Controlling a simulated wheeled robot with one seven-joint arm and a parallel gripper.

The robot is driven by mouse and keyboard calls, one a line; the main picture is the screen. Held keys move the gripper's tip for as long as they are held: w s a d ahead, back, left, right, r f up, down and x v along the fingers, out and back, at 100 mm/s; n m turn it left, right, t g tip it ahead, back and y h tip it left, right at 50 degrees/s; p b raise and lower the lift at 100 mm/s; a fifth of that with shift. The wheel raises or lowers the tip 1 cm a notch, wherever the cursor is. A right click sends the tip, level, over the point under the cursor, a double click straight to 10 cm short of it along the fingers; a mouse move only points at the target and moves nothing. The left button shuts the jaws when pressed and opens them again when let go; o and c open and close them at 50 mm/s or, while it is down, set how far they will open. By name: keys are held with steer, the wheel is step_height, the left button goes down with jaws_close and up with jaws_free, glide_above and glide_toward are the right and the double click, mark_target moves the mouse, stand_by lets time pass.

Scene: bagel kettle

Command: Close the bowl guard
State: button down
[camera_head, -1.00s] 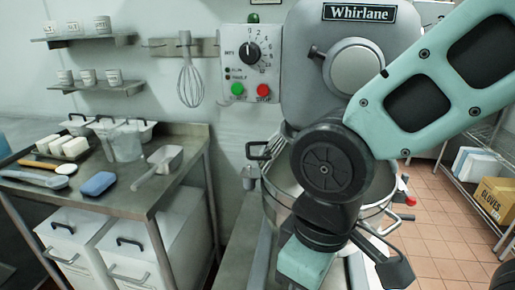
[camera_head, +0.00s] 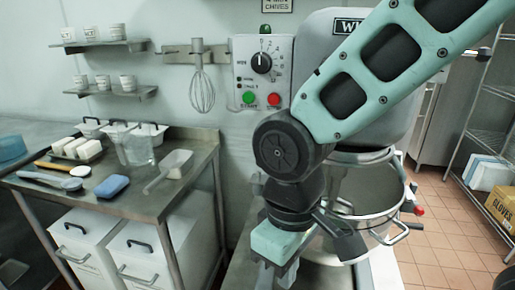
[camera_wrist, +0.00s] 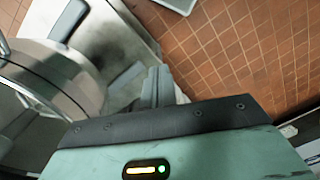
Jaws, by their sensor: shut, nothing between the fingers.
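The grey mixer's steel bowl (camera_head: 375,215) stands right of my gripper in the head view, with its open mouth and a beater shaft inside visible. A curved rim (camera_head: 362,156) crosses above the mouth; I cannot tell whether it is part of the bowl guard, and my arm hides much of that area. My gripper (camera_head: 276,276) points down at the bowl's front left, apart from the bowl as far as I can see. In the wrist view, my gripper's fingers (camera_wrist: 157,84) are together and empty, with the bowl's curved steel side (camera_wrist: 62,75) to their left.
The control panel (camera_head: 263,72) has a dial and green and red buttons. A steel table (camera_head: 140,200) at left holds tubs, a scoop and a blue sponge. A wire shelf (camera_head: 480,185) with boxes stands at right. Tiled floor (camera_head: 440,240) is open between mixer and shelf.

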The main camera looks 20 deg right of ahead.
steer(key=w+f+m+h+p, duration=0.3)
steer(key=w+h+p, duration=0.6)
steer(key=w, duration=1.5)
steer(key=w+a+r+n+t+h+p, duration=0.1)
steer(key=w+a+r+t+h+p, duration=0.3)
steer(key=w+a+r+t+h, duration=0.3)
steer(key=shift+t+h, duration=0.3)
steer(key=shift+t, duration=0.4)
steer(key=shift+w+d+f+p, duration=0.15)
steer(key=shift+w+d+p, duration=0.05)
steer(key=shift+d+p, duration=1.3)
steer(key=shift+w+d+f+p, duration=0.15)
steer(key=shift+d+p, duration=1.15)
steer(key=shift+d, duration=0.3)
steer(key=shift+w+d+f+p, duration=0.15)
steer(key=shift+w+d+p, duration=0.05)
steer(key=shift+d+p, duration=1.3)
